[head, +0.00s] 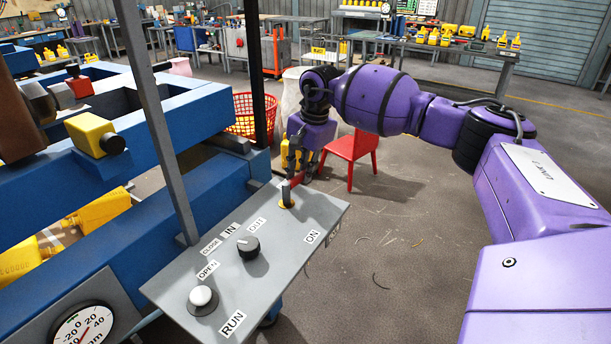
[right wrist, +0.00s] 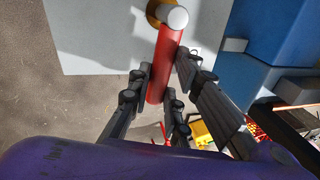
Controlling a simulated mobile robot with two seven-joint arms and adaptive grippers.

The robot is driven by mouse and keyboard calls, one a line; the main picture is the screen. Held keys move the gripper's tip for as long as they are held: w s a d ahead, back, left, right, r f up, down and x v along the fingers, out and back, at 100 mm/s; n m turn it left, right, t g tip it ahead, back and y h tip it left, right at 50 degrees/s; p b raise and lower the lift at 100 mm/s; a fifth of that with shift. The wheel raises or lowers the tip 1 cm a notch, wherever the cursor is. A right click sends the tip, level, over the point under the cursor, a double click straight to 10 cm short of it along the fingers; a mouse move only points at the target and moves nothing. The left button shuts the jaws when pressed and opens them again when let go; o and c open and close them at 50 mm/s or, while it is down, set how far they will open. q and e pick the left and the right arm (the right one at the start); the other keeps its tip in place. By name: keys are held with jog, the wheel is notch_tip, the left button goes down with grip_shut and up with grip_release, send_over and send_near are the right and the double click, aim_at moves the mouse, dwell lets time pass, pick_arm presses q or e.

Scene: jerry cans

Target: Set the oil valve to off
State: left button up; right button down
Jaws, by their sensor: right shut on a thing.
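The oil valve has a red lever handle (head: 296,181) on a grey post with a yellow base (head: 287,203), at the far corner of the grey control panel (head: 275,275). In the head view the lever points back from the post, away from the ON label (head: 312,237). My right gripper (head: 301,170) is shut on the lever and partly hides it. In the right wrist view the red lever (right wrist: 166,62) lies between the fingers of my right gripper (right wrist: 162,75), with the pale post top at its far end. I see no OFF label. My left gripper is not in view.
The panel also carries a black knob (head: 248,247) and a white button (head: 201,296). A dark upright post (head: 160,120) and blue machine frame (head: 190,125) stand left. A red chair (head: 352,156) and red basket (head: 245,115) stand behind. Floor at right is mostly clear.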

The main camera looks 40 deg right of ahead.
jog(key=shift+w+a+n, duration=0.15)
jog(key=shift+w+n, duration=0.25)
jog(key=shift+n, duration=0.2)
jog(key=c, duration=1.6)
grip_release()
jog(key=shift+r, duration=0.15)
jog(key=r, duration=0.4)
jog(key=s+r, duration=0.1)
jog(key=r, duration=0.2)
jog(key=s+d+r, duration=0.1)
jog(key=r, duration=0.3)
jog(key=shift+r, duration=0.3)
jog(key=shift+f, duration=0.1)
